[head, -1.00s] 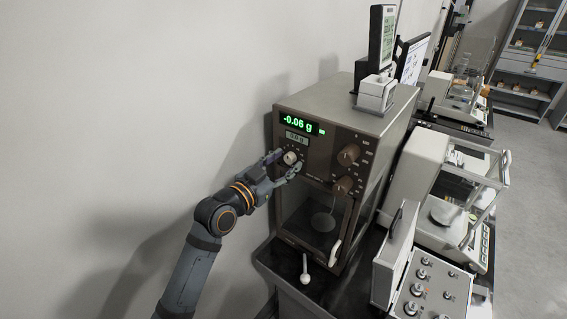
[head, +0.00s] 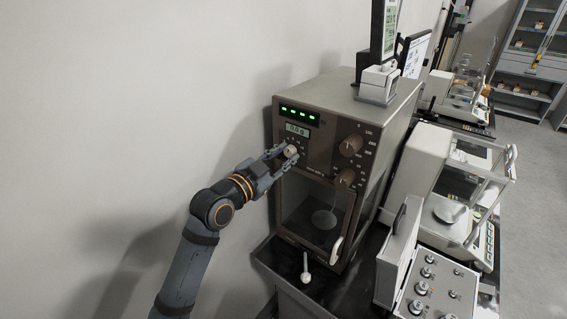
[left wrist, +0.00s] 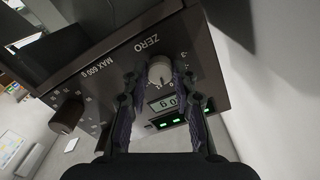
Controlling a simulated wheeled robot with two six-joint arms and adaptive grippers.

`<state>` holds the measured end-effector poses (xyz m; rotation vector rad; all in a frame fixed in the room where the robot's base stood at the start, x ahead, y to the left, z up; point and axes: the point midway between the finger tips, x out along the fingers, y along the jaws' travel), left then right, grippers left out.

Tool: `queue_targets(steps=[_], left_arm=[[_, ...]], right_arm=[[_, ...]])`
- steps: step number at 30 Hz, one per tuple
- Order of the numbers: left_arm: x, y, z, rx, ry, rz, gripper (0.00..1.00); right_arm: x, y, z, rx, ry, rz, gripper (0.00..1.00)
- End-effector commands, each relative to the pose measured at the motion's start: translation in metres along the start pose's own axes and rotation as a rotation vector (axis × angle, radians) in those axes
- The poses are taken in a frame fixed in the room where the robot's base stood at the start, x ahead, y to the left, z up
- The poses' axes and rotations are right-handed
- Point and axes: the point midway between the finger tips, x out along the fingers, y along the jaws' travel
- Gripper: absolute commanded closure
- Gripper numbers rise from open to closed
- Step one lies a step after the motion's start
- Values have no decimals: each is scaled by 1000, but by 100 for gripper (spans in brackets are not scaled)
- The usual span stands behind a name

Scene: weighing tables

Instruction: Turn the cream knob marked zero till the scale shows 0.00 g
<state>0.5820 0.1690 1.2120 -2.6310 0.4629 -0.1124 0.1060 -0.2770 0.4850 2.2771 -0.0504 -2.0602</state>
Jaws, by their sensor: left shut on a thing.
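The cream zero knob (head: 291,150) is on the front panel of the brown scale (head: 316,215), under its displays. My left gripper (head: 283,155) is shut on the knob, coming from the lower left. In the left wrist view the knob (left wrist: 160,72) sits between my two fingers (left wrist: 158,78), below the upside-down word ZERO. The main display (head: 300,115) shows a row of green dashes and no weight figure. The small grey display (head: 298,130) under it seems to read 0.0 g. My right gripper is not in view.
Two brown knobs (head: 350,146) are on the panel right of the cream knob. A white-tipped lever (head: 305,277) stands in front of the scale. An open weight case (head: 436,287) and a glass-framed balance (head: 447,190) stand to the right. The wall is close on the left.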

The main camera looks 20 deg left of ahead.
Motion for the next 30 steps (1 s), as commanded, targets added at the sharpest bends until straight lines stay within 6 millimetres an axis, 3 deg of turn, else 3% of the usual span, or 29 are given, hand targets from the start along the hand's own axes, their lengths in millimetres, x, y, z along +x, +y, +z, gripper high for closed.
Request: queue_targets(steps=[3, 12, 30], left_arm=[[0, 2, 3, 78, 0, 0, 100], [0, 1, 2, 225, 0, 0, 100], [0, 0, 1, 274, -2, 2, 100]], right_arm=[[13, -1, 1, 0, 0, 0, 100], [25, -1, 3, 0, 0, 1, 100], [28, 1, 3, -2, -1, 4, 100]])
